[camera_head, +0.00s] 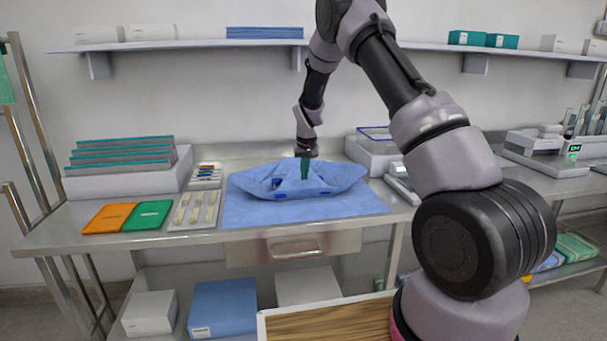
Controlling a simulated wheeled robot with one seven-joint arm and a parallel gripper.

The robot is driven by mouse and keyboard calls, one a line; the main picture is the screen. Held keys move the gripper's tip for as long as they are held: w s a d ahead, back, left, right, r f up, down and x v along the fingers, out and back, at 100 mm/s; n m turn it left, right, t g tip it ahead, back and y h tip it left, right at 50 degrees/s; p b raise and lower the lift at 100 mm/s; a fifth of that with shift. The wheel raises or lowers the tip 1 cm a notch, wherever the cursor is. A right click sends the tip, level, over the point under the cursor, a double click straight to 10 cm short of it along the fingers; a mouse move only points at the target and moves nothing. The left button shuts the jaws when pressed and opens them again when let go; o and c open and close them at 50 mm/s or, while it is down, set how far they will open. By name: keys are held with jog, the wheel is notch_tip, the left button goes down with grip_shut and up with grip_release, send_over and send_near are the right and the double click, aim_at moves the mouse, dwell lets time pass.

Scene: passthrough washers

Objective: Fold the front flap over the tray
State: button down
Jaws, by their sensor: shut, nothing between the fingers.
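A blue wrap (262,181) lies bunched in a low mound on a flat blue sheet (300,211) on the steel bench. Small dark blue marks show along its front edge. The tray is not visible; the wrap hides whatever is under it. I cannot clearly tell the front flap from the other folds. My gripper (304,175) points down at the middle of the mound, with its green fingers shut and nothing between them. The fingertips are at or very near the cloth; I cannot tell whether they touch it.
Left of the sheet are a strip tray (177,226), orange (108,218) and green (148,215) packs, and a bin of folders (179,177). A white bin (364,160) and a small device (392,181) stand right. A shelf (200,45) runs above.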

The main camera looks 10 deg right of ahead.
jog(key=shift+s+v, duration=0.2)
jog(key=shift+v, duration=1.15)
jog(key=shift+s+v, duration=0.2)
jog(key=shift+v, duration=1.15)
jog(key=shift+a+f, duration=0.1)
jog(key=s+d+r+m+t+y, duration=0.1)
jog(key=s+d+r, duration=0.1)
jog(key=s+r, duration=0.75)
jog(key=s+d+r+m+t, duration=0.15)
jog(key=s+r, duration=0.45)
jog(key=r, duration=0.6)
jog(key=s+d+r+m+t, duration=0.1)
jog(key=s+r, duration=0.2)
jog(key=s, duration=0.9)
jog(key=s+d+r+t+y, duration=0.1)
jog(key=s+r, duration=0.2)
jog(key=s, duration=1)
jog(key=shift+d+m, duration=0.15)
jog(key=shift+m, duration=0.2)
